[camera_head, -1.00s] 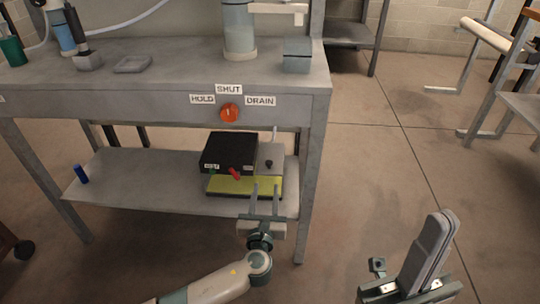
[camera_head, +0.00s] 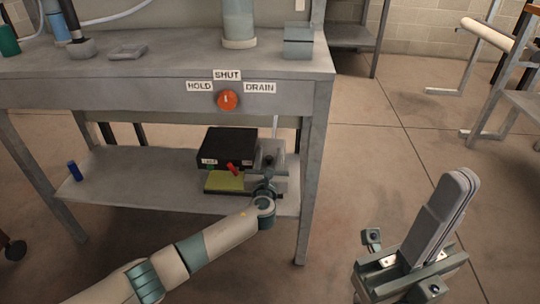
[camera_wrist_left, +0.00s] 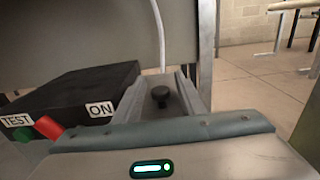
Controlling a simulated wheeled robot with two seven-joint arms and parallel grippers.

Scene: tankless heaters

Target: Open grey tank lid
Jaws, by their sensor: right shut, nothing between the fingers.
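A grey box top with a small black knob (camera_wrist_left: 160,97) is beside the black box on the lower shelf; I take it to be the grey tank lid. In the head view my left gripper (camera_head: 270,149) covers much of it. In the left wrist view the gripper's two fingers reach forward on either side of the knob, apart from each other; I cannot tell whether they touch anything. My right gripper (camera_head: 461,183) is shut and empty, pointing up over the floor at lower right.
The black box (camera_head: 228,145) with TEST and ON labels, a red lever (camera_head: 232,169) and a green button stands left of the gripper above a yellow-green base (camera_head: 224,182). The bench (camera_head: 150,65) overhangs the shelf. An orange dial (camera_head: 227,100) and a bench leg (camera_head: 312,170) are close by.

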